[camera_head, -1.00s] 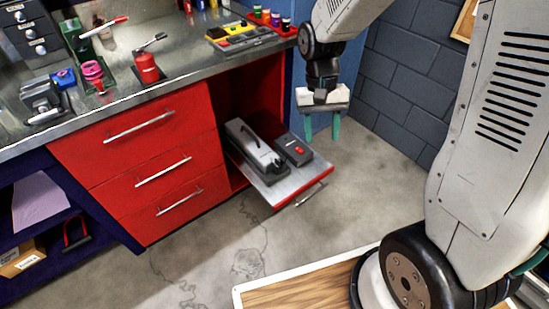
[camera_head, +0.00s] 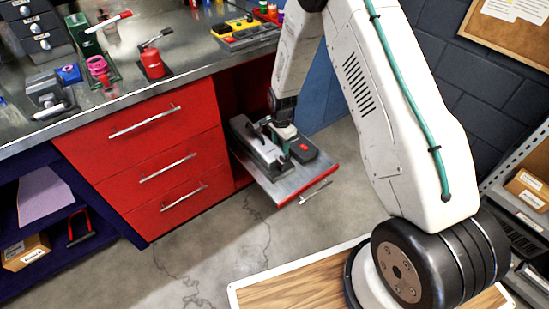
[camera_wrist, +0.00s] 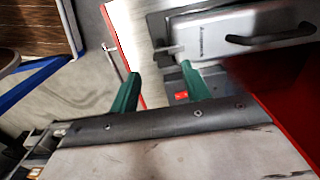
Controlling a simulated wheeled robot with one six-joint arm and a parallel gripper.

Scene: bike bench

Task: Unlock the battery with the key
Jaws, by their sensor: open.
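The battery (camera_head: 258,149), a long grey case, lies in a dark cradle on the pulled-out shelf of the bench. In the wrist view the battery (camera_wrist: 225,36) shows a black handle on top. A small pale piece that looks like the key (camera_wrist: 170,50) sticks out from its near end. My gripper (camera_wrist: 157,88) is open, its two green fingers apart with nothing visible between them. The right fingertip appears close to the key; I cannot tell whether they touch. In the head view my gripper (camera_head: 281,142) is over the shelf and partly hides the battery's end.
A dark box with a red button (camera_head: 304,149) sits beside the battery on the shelf (camera_head: 283,191). Red drawers (camera_head: 160,150) stand to the left. The benchtop above holds several tools.

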